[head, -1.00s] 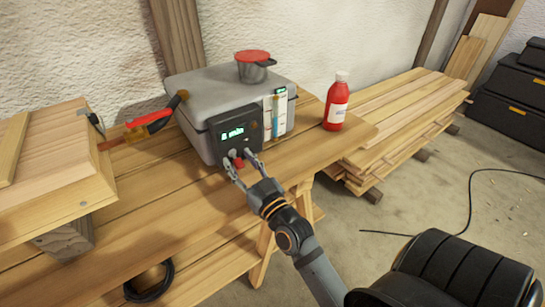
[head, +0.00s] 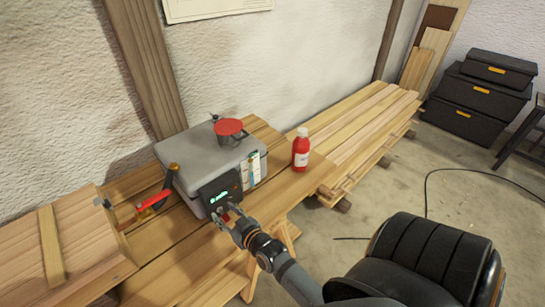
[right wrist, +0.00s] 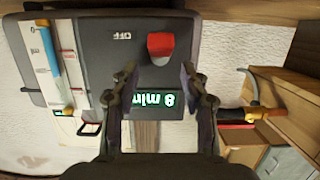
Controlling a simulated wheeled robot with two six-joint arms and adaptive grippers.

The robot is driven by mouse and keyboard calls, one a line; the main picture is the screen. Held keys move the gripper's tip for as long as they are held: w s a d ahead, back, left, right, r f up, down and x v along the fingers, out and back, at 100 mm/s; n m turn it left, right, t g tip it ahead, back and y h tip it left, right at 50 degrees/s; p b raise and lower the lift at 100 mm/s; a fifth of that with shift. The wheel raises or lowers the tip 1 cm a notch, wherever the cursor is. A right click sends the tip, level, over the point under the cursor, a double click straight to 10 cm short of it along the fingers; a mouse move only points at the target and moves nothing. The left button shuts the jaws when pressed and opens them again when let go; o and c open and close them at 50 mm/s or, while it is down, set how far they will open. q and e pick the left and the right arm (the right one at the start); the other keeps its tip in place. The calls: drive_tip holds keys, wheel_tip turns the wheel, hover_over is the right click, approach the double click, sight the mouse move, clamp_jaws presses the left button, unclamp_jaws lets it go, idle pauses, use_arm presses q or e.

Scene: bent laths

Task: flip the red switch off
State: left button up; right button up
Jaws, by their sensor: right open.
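The red switch (right wrist: 160,47) is on the dark front panel (right wrist: 95,45) of a grey box. The wrist view shows the panel upside down, with an "OFF" label (right wrist: 122,35) left of the switch and a lit green display (right wrist: 168,100) reading "8 min". My right gripper (head: 231,217) is open at the panel. In the wrist view its fingertips (right wrist: 159,75) lie either side of the switch's line; contact cannot be told. My left gripper is not in view.
A red-handled tool (head: 154,200) and a wooden crate (head: 75,245) are at left. Stacked planks (head: 365,140) lie beyond.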

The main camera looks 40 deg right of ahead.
use_arm(q)
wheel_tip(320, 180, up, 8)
drive_tip(key=p, duration=0.6)
use_arm(e)
drive_tip(key=shift+w+r+g, duration=0.2)
drive_tip(key=shift+r+g, duration=0.8)
drive_tip(key=shift+r, duration=0.1)
drive_tip(key=s+f+b+v, duration=0.1)
drive_tip(key=f+b+v, duration=0.15)
drive_tip(key=v, duration=0.75)
use_arm(q)
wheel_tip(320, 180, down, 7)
drive_tip(key=b, duration=0.4)
use_arm(e)
drive_tip(key=s+d+f+g, duration=0.1)
drive_tip(key=s+f+g, duration=0.2)
drive_tip(key=f, duration=1.2)
drive_tip(key=s+d+f+g, duration=0.1)
drive_tip(key=s+f+g, duration=0.2)
drive_tip(key=f, duration=1.3)
drive_tip(key=s, duration=0.3)
drive_tip(key=shift+s+h, duration=0.2)
drive_tip(key=shift+h, duration=0.1)
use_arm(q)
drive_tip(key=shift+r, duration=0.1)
use_arm(e)
drive_tip(key=shift+d+r, duration=0.1)
